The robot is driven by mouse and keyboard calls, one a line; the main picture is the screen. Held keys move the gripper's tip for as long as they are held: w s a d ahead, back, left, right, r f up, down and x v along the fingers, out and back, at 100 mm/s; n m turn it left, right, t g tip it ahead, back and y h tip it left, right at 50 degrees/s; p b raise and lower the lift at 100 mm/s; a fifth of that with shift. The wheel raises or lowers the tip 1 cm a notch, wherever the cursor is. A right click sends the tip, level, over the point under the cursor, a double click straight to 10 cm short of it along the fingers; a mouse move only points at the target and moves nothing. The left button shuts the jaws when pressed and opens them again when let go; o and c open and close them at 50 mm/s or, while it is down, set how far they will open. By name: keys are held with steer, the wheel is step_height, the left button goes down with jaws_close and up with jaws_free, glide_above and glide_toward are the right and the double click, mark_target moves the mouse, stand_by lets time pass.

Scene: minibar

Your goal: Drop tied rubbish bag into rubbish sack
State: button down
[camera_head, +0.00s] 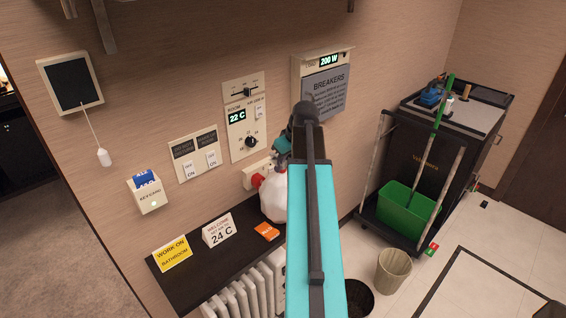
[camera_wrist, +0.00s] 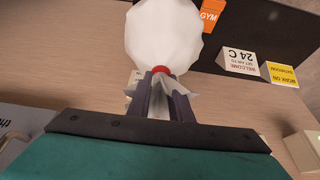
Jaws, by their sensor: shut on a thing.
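A white, rounded tied rubbish bag (camera_wrist: 163,32) with a red tie (camera_wrist: 160,70) hangs from my gripper (camera_wrist: 163,88). The two fingers are shut on its gathered neck, and loose white ends stick out around them. In the head view the bag (camera_head: 273,200) is beside the wall above the dark shelf, partly hidden by my arm. My gripper's tips are mostly hidden there. A dark cart (camera_head: 425,158) with gold lettering stands at the right; I cannot tell whether its body is the rubbish sack. No other clear sack shows.
The dark shelf (camera_head: 190,262) holds small signs and an orange card (camera_head: 267,231) above a white radiator (camera_head: 245,290). A cream bin (camera_head: 393,270) and a dark round bin (camera_head: 358,298) stand on the floor. A green bucket (camera_head: 405,208) and poles front the cart.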

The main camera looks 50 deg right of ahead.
steer(key=shift+f, duration=0.25)
steer(key=c, duration=1.6)
jaws_free()
steer(key=shift+b+v, duration=1.55)
steer(key=shift+v, duration=4.6)
steer(key=shift+o, duration=0.4)
